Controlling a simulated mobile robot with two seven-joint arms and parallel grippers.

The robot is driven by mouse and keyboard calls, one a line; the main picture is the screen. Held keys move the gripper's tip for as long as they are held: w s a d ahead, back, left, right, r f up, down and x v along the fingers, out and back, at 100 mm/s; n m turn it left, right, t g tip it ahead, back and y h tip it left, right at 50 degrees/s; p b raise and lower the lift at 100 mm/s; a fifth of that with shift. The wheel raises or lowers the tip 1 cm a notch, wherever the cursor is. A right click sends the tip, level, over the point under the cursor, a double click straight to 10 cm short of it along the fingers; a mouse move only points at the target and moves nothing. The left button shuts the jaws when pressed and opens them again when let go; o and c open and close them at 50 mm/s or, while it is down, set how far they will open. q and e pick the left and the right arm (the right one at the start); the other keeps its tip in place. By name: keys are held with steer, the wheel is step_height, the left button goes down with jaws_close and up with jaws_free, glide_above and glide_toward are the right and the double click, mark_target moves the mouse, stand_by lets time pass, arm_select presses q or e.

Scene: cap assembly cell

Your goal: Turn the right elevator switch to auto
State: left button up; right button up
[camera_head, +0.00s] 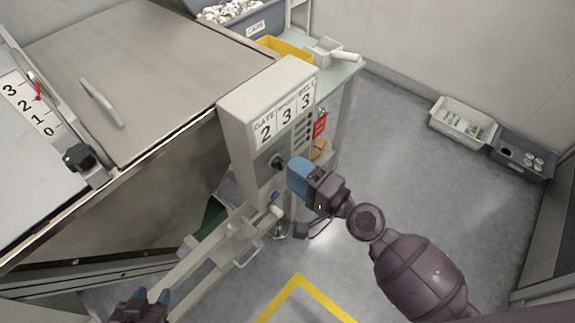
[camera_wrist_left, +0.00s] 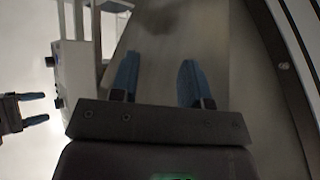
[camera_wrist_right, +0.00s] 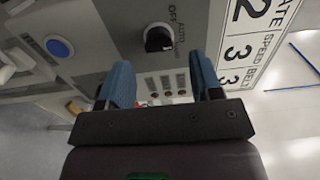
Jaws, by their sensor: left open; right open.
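The black rotary switch (camera_head: 277,161) is on the front of a light control box (camera_head: 233,112). In the right wrist view the switch (camera_wrist_right: 158,38) has OFF and AUTO lettering beside it; I cannot tell surely which label its pointer faces. My right gripper (camera_head: 299,173) is open and empty, close in front of the box and just right of the switch. In its wrist view the switch lies beyond the gap between the open fingers (camera_wrist_right: 162,75), apart from them. My left gripper (camera_head: 152,295) is open and empty, low at the left, away from the box.
A blue button (camera_wrist_right: 59,47) and small indicators sit near the switch. The box's number panel (camera_head: 283,117) reads 2, 3, 3. A large machine hopper (camera_head: 150,70) stands left. Floor at right is clear before two bins (camera_head: 460,122).

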steer(key=b+v, duration=0.2)
steer(key=v, duration=0.5)
steer(key=shift+s+d, duration=0.1)
stand_by(0.4)
